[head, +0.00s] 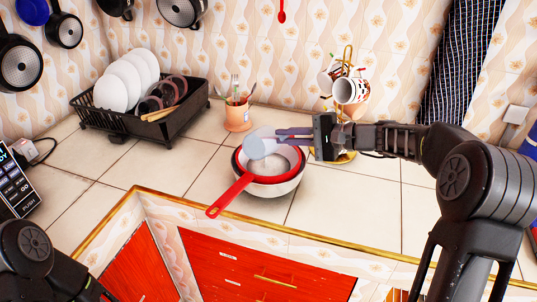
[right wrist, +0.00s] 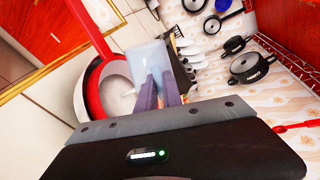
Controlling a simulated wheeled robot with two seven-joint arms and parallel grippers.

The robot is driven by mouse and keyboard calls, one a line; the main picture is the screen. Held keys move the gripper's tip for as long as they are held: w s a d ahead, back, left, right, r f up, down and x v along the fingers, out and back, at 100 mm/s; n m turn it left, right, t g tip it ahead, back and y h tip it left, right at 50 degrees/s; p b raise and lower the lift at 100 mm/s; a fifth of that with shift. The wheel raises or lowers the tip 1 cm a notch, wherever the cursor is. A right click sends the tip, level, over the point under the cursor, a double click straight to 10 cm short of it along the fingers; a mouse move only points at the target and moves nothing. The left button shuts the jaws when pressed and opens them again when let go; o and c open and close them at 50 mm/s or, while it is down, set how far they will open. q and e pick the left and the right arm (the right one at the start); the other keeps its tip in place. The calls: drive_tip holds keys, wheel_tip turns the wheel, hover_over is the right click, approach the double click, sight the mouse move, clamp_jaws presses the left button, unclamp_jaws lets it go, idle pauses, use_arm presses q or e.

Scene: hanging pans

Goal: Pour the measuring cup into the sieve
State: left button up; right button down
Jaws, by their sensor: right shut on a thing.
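The red sieve (head: 287,172) with its long red handle (head: 230,196) rests in a white bowl (head: 275,188) on the counter. The handle points to the front left. My right gripper (head: 279,136) is shut on the pale blue, see-through measuring cup (head: 259,143), which it holds over the back left of the sieve. The cup looks tilted. The right wrist view shows the cup (right wrist: 148,62) in the fingers (right wrist: 160,88) beside the sieve (right wrist: 97,75). A pale patch shows inside the sieve; I cannot tell whether it is poured content or mesh. My left gripper is out of view.
A black dish rack (head: 187,113) with white plates stands at the back left. An orange utensil pot (head: 238,117) is behind the sieve. A mug stand with mugs (head: 351,91) is near my right forearm. Pans hang at upper left. The counter in front right is clear.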

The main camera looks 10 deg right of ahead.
drive_tip(key=shift+w+d+m+y+p, duration=0.4)
drive_tip(key=shift+w+d+m+p, duration=0.2)
drive_tip(key=shift+m+p, duration=0.4)
idle(0.6)
drive_tip(key=shift+w+d+f+m+g+y+p, duration=0.25)
drive_tip(key=shift+w+d+m+g+y+p, duration=0.25)
drive_tip(key=shift+m+p, duration=0.5)
drive_tip(key=shift+w, duration=0.15)
drive_tip(key=s+n+b, duration=0.1)
drive_tip(key=s+a+n+h+b, duration=0.1)
drive_tip(key=b, duration=0.1)
drive_tip(key=shift+a+n+t, duration=0.3)
drive_tip(key=shift+n, duration=0.1)
drive_tip(key=shift+r, duration=0.25)
drive_tip(key=shift+w+d+f, duration=0.1)
drive_tip(key=shift+d+f, duration=0.05)
